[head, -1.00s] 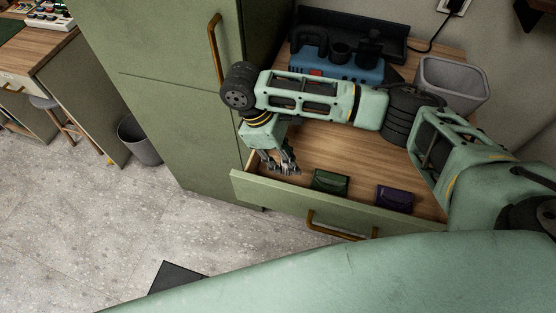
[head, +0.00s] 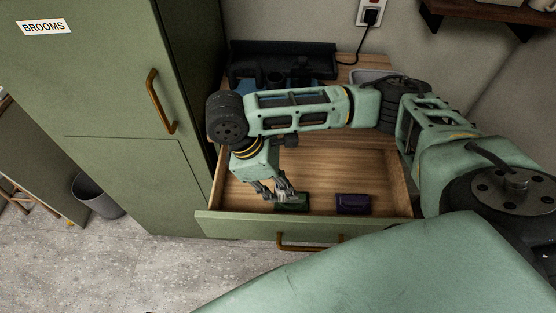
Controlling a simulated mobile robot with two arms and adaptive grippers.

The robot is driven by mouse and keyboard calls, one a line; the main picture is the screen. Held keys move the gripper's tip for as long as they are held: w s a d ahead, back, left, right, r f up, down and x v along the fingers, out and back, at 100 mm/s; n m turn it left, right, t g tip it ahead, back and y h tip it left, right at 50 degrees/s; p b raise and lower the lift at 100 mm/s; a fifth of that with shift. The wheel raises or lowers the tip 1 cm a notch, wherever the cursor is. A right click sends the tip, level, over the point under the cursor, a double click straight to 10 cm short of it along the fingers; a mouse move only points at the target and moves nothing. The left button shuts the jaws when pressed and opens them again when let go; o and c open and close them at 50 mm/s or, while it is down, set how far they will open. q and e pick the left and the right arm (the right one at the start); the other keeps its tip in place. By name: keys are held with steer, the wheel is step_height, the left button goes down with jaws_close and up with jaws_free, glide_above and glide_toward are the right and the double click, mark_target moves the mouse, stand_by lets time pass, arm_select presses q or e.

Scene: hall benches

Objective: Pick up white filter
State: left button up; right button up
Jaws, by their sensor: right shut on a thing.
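My right gripper (head: 281,194) points down over the open drawer (head: 233,193), near its front edge. It is shut on a small pale thing between the fingertips, which seems to be the white filter (head: 287,197); the fingers hide most of it. A dark green case (head: 300,203) lies in the drawer just behind the fingertips in the picture. Whether the filter touches the case I cannot tell. A dark purple case (head: 353,204) lies to the right. My left gripper is not in view.
A tall green cabinet (head: 110,100) marked BROOMS stands close on the left. The drawer front has a brass handle (head: 310,243). A black rack (head: 280,58) and a grey bin (head: 372,76) stand on the bench behind. The drawer's middle has bare room.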

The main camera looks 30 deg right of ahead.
steer(key=shift+r+p, duration=1.6)
steer(key=shift+p, duration=0.25)
steer(key=shift+f, duration=0.1)
